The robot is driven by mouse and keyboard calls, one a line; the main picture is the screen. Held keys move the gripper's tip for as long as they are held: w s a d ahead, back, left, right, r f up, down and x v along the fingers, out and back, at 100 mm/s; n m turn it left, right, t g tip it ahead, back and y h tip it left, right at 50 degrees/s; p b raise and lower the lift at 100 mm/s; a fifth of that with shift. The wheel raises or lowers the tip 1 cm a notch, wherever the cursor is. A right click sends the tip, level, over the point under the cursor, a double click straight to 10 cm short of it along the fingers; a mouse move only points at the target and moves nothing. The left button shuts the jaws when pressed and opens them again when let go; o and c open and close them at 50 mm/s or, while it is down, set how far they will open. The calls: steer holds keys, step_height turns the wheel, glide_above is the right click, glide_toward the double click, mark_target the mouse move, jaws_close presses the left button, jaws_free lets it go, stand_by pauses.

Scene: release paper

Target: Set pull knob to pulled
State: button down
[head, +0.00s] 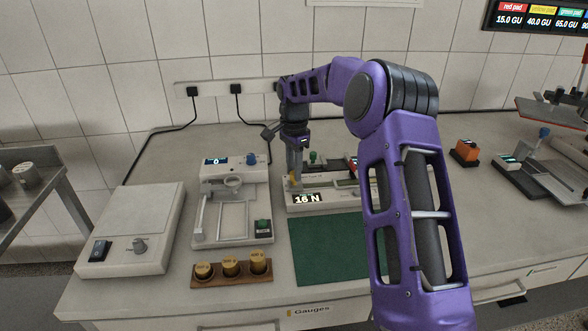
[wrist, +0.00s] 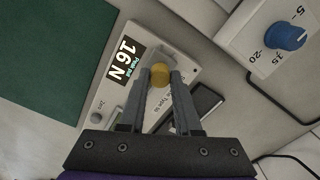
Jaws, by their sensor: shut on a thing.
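The pull knob (wrist: 160,73) is a small yellow knob on a pale tester. In the wrist view it sits between the fingertips of my gripper (wrist: 161,82), which is shut on it. In the head view my gripper (head: 295,176) points down at the left end of the tester, and the fingers partly hide the knob. How far the knob is drawn out cannot be told.
A white instrument (head: 233,205) with a blue dial stands left of the tester. A green mat (head: 330,250) lies in front. A wooden block with several brass weights (head: 230,267) sits at the front left. A white box (head: 130,225) is further left.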

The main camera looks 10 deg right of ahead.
steer(key=shift+d+p, duration=0.25)
steer(key=shift+p, duration=0.05)
stand_by(0.6)
steer(key=c, duration=0.6)
jaws_free()
steer(key=shift+r, duration=0.1)
step_height(320, 180, up, 17)
steer(key=p, duration=0.2)
steer(key=shift+r, duration=0.15)
